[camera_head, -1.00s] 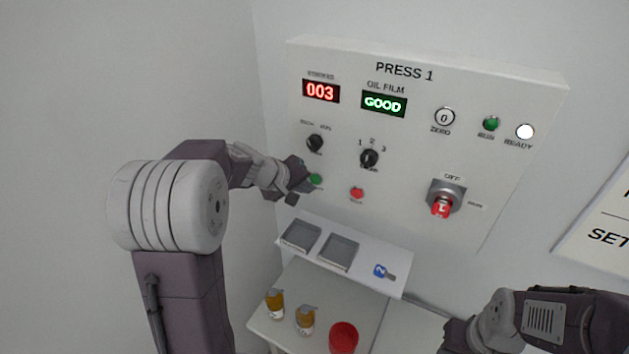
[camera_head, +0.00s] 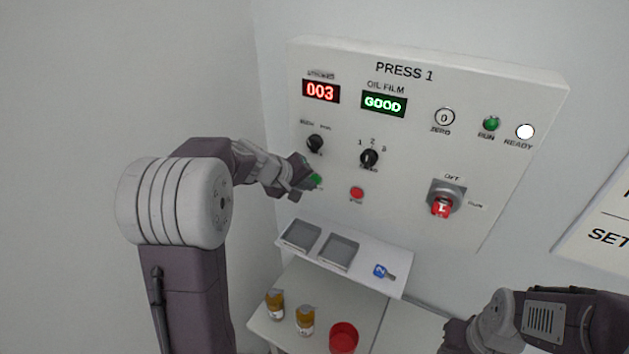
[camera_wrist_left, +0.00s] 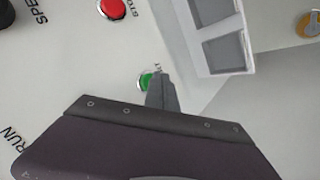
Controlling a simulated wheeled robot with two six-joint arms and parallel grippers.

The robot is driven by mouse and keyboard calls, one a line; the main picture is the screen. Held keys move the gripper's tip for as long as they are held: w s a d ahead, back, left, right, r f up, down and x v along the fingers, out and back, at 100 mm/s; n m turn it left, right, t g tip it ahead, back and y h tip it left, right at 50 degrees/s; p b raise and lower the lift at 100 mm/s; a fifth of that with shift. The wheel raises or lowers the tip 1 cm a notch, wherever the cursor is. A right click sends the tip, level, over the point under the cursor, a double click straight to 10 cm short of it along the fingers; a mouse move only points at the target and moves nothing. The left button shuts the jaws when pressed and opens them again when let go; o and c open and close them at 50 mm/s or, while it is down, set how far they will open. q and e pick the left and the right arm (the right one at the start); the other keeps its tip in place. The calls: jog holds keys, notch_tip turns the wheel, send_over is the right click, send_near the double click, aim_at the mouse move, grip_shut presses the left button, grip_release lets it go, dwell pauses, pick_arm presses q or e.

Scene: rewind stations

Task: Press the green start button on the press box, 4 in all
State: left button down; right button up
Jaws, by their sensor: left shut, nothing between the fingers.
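The press box (camera_head: 420,150) hangs on the wall, labelled PRESS 1. Its red counter display (camera_head: 321,91) reads 003 and its oil film display (camera_head: 384,104) reads GOOD. The green start button (camera_head: 317,180) is at the lower left of the panel, partly hidden behind my fingers. It also shows in the left wrist view (camera_wrist_left: 145,82), beside the fingertips. My left gripper (camera_head: 306,186) is shut and empty, with its tips at or just in front of the button; I cannot tell if they touch. My right arm shows at the lower right, but its fingers are out of view.
A red stop button (camera_head: 357,193) sits right of the green one. Black knobs (camera_head: 315,143) are above. Below, a shelf holds two grey trays (camera_head: 338,252) and a blue tag (camera_head: 380,271). Bottles (camera_head: 305,320) and a red cup (camera_head: 343,337) stand lower.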

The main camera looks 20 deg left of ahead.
pick_arm(q)
jog(key=shift+w, duration=0.2)
dwell(0.4)
jog(key=shift+s+b, duration=0.55)
jog(key=shift+s, duration=0.25)
jog(key=s, duration=0.1)
jog(key=s+b, duration=0.1)
jog(key=s, duration=0.1)
jog(key=s+b, duration=0.1)
jog(key=s, duration=0.1)
jog(key=shift+a, duration=0.4)
jog(key=shift+w, duration=0.1)
